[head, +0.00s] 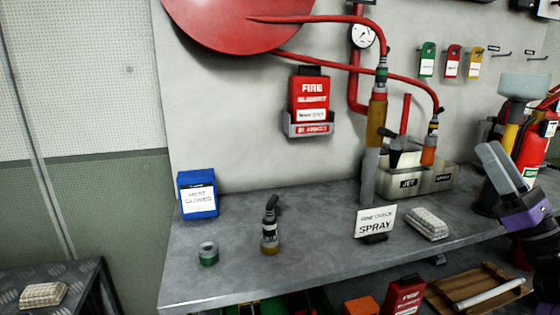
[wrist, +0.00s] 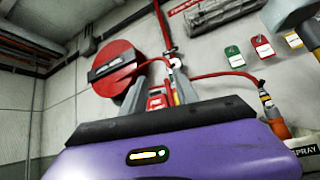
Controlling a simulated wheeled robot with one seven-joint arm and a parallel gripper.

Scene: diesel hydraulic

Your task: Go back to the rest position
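My gripper (head: 490,153) is at the right of the head view, raised near the bench's right part, with grey fingers and a purple body. In the wrist view its two grey fingers (wrist: 158,90) stand apart. Only the distant wall and a red box show between them, so it is open and empty. The grey bench (head: 320,243) lies to its left. A black nozzle with an amber base (head: 270,228) stands upright on the bench, apart from my gripper.
The bench also holds a blue heat gloves box (head: 198,196), green tape roll (head: 208,255), spray sign (head: 375,222), a white-grey block (head: 427,223) and a jet bin (head: 410,183). A hose reel (head: 235,22) hangs on the wall. A fire extinguisher (head: 535,150) is behind my gripper.

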